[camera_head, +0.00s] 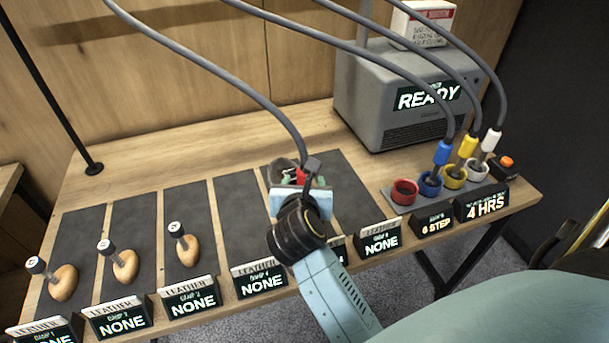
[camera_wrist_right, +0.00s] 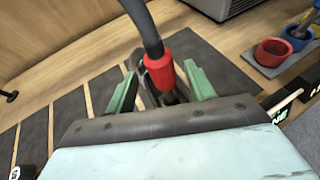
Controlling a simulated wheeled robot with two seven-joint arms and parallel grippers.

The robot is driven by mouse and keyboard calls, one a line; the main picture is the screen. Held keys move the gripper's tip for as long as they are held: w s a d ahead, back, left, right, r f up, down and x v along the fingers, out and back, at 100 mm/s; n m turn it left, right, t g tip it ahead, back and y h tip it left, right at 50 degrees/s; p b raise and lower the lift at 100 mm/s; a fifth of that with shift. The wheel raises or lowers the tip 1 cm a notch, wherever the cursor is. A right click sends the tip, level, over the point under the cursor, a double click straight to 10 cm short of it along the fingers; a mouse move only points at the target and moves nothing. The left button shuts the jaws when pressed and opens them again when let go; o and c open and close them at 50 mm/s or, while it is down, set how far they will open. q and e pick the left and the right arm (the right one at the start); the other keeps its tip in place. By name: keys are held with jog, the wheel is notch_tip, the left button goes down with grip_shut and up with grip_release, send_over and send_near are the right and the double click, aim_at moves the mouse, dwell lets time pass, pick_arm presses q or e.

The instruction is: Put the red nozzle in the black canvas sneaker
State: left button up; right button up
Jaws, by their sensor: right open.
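The red nozzle (camera_wrist_right: 163,72) hangs on a dark hose and stands between the two green fingers of my right gripper (camera_wrist_right: 158,92). The fingers are spread with a gap beside the nozzle. In the head view the nozzle (camera_head: 301,176) shows as a bit of red by the gripper (camera_head: 304,181). The black canvas sneaker (camera_head: 283,168) is a dark shape on a dark mat, mostly hidden behind my gripper. The nozzle's lower end meets this dark shape; how deep it sits inside I cannot tell. My left gripper is out of view.
Blue, yellow and white nozzles (camera_head: 442,153) stand in their cups at the right; the red cup (camera_head: 404,192) is empty. A grey machine (camera_head: 385,100) reading READY stands behind. Wooden shoe trees (camera_head: 63,283) lie on the left mats. Signs (camera_head: 195,299) line the front edge.

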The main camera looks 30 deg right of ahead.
jog(key=v, duration=0.6)
jog(key=shift+s, duration=0.15)
